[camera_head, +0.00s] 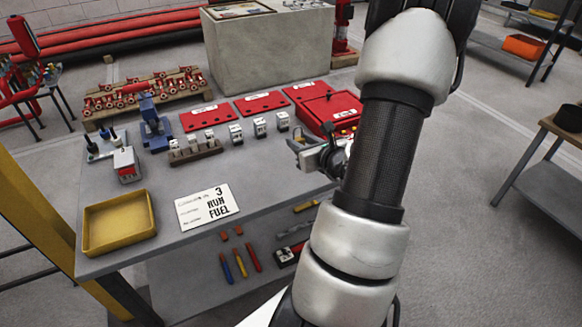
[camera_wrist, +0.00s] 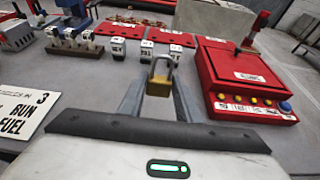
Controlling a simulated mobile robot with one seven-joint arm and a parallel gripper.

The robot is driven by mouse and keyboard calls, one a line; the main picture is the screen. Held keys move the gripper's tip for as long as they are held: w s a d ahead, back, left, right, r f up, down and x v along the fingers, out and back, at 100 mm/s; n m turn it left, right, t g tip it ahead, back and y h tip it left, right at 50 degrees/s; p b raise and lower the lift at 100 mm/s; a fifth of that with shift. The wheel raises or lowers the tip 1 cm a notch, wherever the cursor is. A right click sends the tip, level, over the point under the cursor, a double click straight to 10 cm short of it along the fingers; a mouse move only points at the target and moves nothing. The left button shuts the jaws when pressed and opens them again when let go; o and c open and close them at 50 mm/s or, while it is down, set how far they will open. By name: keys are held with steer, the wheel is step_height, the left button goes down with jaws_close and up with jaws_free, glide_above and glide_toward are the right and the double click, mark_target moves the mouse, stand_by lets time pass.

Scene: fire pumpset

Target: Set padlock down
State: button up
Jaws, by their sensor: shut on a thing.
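A brass padlock (camera_wrist: 159,78) with a grey shackle is between the two finger ends of my gripper (camera_wrist: 158,92) in the wrist view. The fingers are shut on its body, and the shackle points up. In the head view my gripper (camera_head: 318,157) is over the right part of the grey workbench (camera_head: 190,200), beside the red box; the padlock is too small to make out there. I cannot tell its height above the bench.
A red box (camera_head: 335,112) with buttons stands close by on the right. Several small white-and-black blocks (camera_head: 260,127) and red plates (camera_head: 262,104) are behind. A white sign (camera_head: 208,206) and yellow tray (camera_head: 119,223) lie left. Bare bench shows between sign and gripper.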

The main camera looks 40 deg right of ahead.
steer(key=shift+w+f+b, duration=0.1)
steer(key=shift+f+b, duration=0.6)
steer(key=shift+f, duration=2.8)
steer(key=shift+f, duration=0.1)
steer(key=shift+f, duration=0.15)
steer(key=o, duration=1.1)
steer(key=shift+r, duration=0.3)
steer(key=p+v, duration=0.1)
steer(key=v, duration=1.1)
